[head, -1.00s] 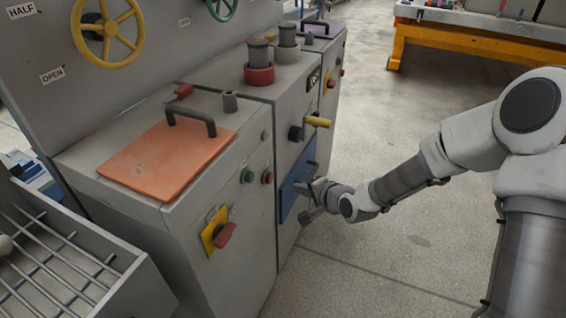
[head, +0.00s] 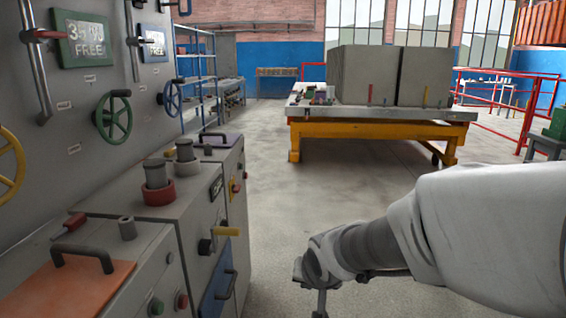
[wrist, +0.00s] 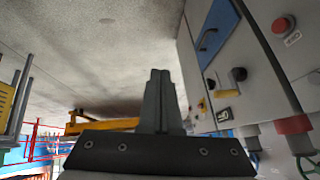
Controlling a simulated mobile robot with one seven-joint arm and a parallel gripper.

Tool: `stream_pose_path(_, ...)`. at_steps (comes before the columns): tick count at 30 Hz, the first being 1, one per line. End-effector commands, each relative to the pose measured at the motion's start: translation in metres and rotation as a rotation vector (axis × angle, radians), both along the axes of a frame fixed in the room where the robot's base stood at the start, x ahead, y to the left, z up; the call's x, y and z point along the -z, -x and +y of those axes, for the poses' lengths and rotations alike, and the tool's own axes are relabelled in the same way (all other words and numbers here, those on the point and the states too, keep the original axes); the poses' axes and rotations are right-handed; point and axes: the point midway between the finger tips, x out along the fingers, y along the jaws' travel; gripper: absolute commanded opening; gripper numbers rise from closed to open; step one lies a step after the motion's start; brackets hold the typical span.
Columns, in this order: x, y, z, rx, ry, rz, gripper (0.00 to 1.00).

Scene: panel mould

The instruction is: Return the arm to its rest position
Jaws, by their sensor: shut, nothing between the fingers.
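My gripper (wrist: 160,78) shows in the wrist view with its fingers together and nothing between them. In the head view my arm comes in from the right, and its wrist end (head: 318,272) is low in the middle, over the floor. It is apart from the grey machine cabinet (head: 190,235) at left. The fingertips are not clear in the head view. The blue panel with a dark handle (head: 217,285) is on the cabinet side, left of my gripper; the blue panel also shows in the wrist view (wrist: 217,30).
A brass-coloured handle (head: 226,231) sticks out from the cabinet. Green (head: 113,117) and blue (head: 172,97) handwheels are on the wall panel. A yellow-framed table (head: 375,130) with grey blocks stands further back. The floor (head: 280,190) between is clear.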

Motion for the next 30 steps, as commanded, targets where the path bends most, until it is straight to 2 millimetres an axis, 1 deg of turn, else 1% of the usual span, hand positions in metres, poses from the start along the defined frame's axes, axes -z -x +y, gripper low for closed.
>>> stream_pose_path(1, -0.014, 0.011, -0.012, 0.003, 0.034, -0.004, 0.00)
stream_pose_path(3, -0.027, 0.028, -0.027, 0.004, 0.076, 0.005, 0.00)
stream_pose_path(5, -0.038, 0.043, -0.038, 0.003, 0.106, 0.014, 0.00)
stream_pose_path(9, -0.059, 0.082, -0.061, -0.004, 0.157, 0.043, 0.00)
stream_pose_path(15, -0.078, 0.140, -0.081, -0.038, 0.184, 0.085, 0.00)
stream_pose_path(22, -0.086, 0.197, -0.090, -0.104, 0.172, 0.119, 0.00)
stream_pose_path(23, -0.088, 0.203, -0.090, -0.114, 0.169, 0.123, 0.00)
stream_pose_path(24, -0.107, 0.200, -0.089, -0.113, 0.172, 0.127, 0.00)
stream_pose_path(29, -0.141, 0.198, -0.090, -0.111, 0.172, 0.128, 0.00)
stream_pose_path(30, -0.150, 0.198, -0.089, -0.110, 0.172, 0.128, 0.00)
